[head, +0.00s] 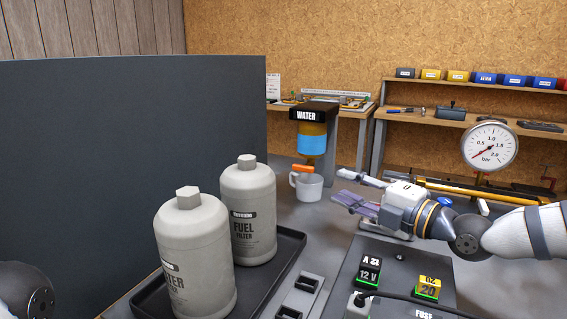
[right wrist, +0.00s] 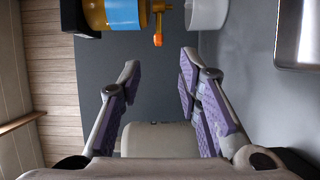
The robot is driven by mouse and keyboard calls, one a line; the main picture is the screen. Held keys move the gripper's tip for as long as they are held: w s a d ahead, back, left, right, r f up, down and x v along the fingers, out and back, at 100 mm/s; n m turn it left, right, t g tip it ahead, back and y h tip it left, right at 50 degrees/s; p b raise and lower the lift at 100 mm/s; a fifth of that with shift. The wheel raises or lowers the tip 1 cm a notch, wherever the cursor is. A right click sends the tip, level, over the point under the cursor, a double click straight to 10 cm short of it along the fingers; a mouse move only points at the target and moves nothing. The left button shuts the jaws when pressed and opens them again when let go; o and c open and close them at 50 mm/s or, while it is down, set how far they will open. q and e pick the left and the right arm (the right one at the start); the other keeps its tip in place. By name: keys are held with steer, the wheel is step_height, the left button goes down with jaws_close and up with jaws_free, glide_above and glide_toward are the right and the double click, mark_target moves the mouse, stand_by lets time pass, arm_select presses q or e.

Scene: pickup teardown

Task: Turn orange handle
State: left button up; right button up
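The orange handle (head: 303,169) sticks out below the water dispenser (head: 314,142), which has a black top marked WATER and a blue-banded orange tank. In the right wrist view the handle (right wrist: 158,39) shows end-on, ahead of the fingers and between their lines. A white mug (head: 307,186) stands under the spout; part of it shows in the right wrist view (right wrist: 205,14). My right gripper (head: 345,187) is open and empty, to the right of the handle and apart from it. My left gripper is out of view; only part of my left arm shows at the lower left.
A pressure gauge (head: 489,146) stands at the right. Fuse blocks (head: 428,288) lie on a dark panel at the front. A dark partition (head: 130,150) closes the left.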

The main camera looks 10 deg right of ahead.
mark_target(308, 170)
steer(key=b+x, duration=0.1)
steer(key=x, duration=0.4)
steer(key=b+x, duration=0.1)
steer(key=x, duration=0.4)
steer(key=shift+w+a+f, duration=0.15)
steer(key=shift+w+f, duration=0.05)
steer(key=shift+w, duration=0.1)
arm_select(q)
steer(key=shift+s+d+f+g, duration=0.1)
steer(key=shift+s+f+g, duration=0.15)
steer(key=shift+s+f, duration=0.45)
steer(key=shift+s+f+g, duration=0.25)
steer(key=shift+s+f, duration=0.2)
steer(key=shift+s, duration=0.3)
arm_select(e)
steer(key=shift+w+a+r, duration=0.25)
steer(key=shift+w+r, duration=0.05)
jaws_close()
